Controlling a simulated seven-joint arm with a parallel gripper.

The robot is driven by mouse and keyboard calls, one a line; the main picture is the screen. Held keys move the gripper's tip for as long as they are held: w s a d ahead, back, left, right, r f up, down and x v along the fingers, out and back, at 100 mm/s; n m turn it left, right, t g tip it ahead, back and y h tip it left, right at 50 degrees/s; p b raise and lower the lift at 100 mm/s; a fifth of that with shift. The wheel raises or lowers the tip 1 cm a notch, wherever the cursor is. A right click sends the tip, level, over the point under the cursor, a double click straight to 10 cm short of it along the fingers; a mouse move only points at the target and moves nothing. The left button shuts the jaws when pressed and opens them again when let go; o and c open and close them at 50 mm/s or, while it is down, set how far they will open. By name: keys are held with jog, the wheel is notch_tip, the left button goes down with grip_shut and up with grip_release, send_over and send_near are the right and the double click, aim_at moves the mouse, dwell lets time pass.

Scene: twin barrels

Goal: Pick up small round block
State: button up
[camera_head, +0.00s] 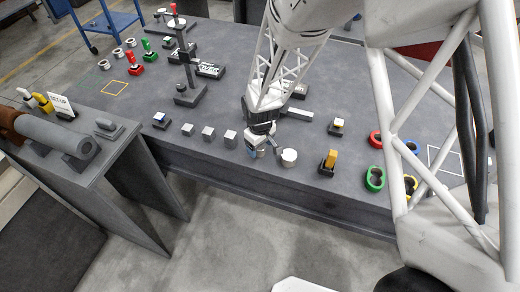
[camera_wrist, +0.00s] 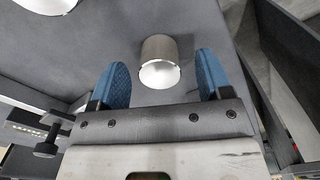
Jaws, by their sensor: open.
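The small round block (camera_wrist: 160,62), a short grey cylinder with a bright end face, shows in the wrist view between my gripper's two blue fingers. There is a visible gap on both sides of it. My gripper (camera_head: 257,151) is open and low over the front part of the table in the head view. The gripper hides most or all of the small block there. A wider round block (camera_head: 289,157) stands just right of my gripper, and it is cut off at the top left of the wrist view (camera_wrist: 47,4).
Grey cubes (camera_head: 208,132) stand in a row left of my gripper. A yellow piece on a dark base (camera_head: 328,162) and green rings (camera_head: 375,179) lie to the right. The table's front edge (camera_head: 270,182) is close. A dark post stand (camera_head: 187,92) rises behind.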

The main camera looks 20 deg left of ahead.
jog(key=shift+f, duration=0.8)
jog(key=c, duration=1.3)
jog(key=shift+o, duration=0.2)
jog(key=shift+r, duration=0.25)
jog(key=shift+r, duration=0.85)
jog(key=shift+s+d+r, duration=0.2)
jog(key=shift+r, duration=0.55)
jog(key=s+d+r, duration=0.1)
jog(key=s+d, duration=0.8)
jog(key=s, duration=0.3)
jog(key=shift+s+r, duration=0.15)
jog(key=shift+r, duration=0.05)
jog(key=shift+d, duration=0.1)
